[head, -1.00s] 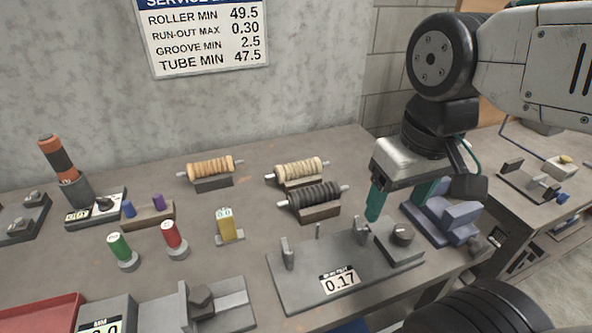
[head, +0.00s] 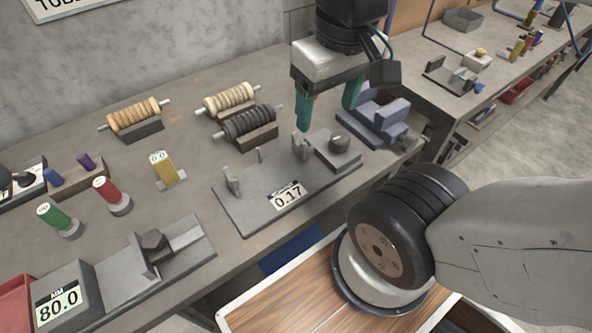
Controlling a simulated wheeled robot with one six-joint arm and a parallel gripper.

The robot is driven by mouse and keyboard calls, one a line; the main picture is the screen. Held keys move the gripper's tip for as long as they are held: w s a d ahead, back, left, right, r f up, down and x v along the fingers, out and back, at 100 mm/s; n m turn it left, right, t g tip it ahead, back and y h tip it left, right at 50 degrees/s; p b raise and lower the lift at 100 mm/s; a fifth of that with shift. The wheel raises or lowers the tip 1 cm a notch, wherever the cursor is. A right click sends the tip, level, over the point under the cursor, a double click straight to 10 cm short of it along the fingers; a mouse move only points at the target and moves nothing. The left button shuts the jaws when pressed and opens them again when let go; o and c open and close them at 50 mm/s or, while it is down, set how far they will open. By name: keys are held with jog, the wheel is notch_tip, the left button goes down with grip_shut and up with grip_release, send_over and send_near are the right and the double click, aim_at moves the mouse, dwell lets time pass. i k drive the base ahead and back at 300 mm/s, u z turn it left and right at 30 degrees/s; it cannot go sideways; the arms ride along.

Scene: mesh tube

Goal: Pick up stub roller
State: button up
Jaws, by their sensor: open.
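Three grooved rollers lie on cradles along the back of the bench: a tan-orange one (head: 134,115), a cream one (head: 230,100) and a black one (head: 249,121). I cannot tell which is the stub roller. My gripper (head: 327,118) points down with its two teal fingers apart and nothing between them. It is right of the black roller, apart from it, above the back right of the grey gauge fixture (head: 256,211) reading 0.17. The left fingertip appears close to the fixture's right upright (head: 299,147); contact is unclear.
A blue-grey stepped block (head: 372,119) stands right of my gripper. A measuring device (head: 62,302) reads 80.0. A second bench (head: 430,90) is at right; a gap separates the benches.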

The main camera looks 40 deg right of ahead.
aim_at(220, 102)
jog(key=k, duration=1)
jog(key=u, duration=0.7)
jog(key=i, duration=1.05)
jog(key=z, duration=0.7)
